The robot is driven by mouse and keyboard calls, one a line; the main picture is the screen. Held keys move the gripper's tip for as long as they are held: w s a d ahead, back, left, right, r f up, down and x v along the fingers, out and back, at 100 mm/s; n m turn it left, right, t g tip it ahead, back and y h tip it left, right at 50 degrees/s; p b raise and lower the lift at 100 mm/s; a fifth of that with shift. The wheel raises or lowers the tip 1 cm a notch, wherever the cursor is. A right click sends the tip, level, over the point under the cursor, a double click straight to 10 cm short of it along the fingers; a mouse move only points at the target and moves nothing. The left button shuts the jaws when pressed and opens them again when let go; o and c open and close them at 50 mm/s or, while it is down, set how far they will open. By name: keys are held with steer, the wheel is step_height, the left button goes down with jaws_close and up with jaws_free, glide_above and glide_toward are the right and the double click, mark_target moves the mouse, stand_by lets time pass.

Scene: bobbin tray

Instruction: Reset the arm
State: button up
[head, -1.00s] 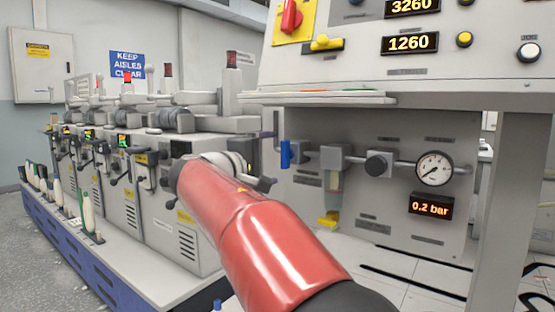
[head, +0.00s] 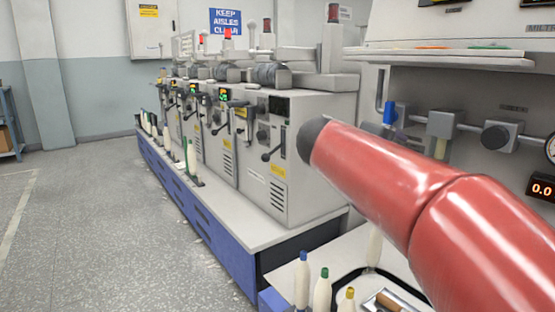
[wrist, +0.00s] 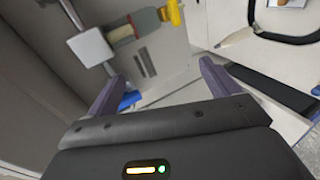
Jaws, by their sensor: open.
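My gripper (wrist: 160,71) shows in the wrist view with its two purple fingers wide apart and nothing between them. In front of it is the grey panel with a pipe, a square grey fitting (wrist: 90,47) and a yellow-ended filter (wrist: 172,12). A blue part (wrist: 130,99) shows just beside the left finger; I cannot tell whether they touch. The blue valve handle (head: 390,112) hangs upright on the panel's pipe.
Bobbins with blue (head: 303,285), green (head: 322,291) and yellow (head: 348,302) tips stand at the bottom of the head view, near a dark-rimmed tray (head: 340,277). A row of grey machines (head: 310,175) stands on a blue-fronted bench. The floor (head: 90,230) at left is open.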

steer(key=s+a+f+m+g+y+p, duration=0.1)
steer(key=s+a+f+m+y+p, duration=0.1)
steer(key=s+f, duration=0.7)
steer(key=s+a+f+m+g+y+p, duration=0.1)
steer(key=s+a+f+m+y, duration=0.3)
steer(key=s+f+y, duration=0.5)
steer(key=s+a+f+p, duration=0.1)
steer(key=s+a, duration=0.1)
steer(key=s, duration=0.4)
steer(key=shift+s+a+f+g, duration=0.2)
steer(key=shift+s+g, duration=0.1)
steer(key=shift+s, duration=0.05)
stand_by(2.9)
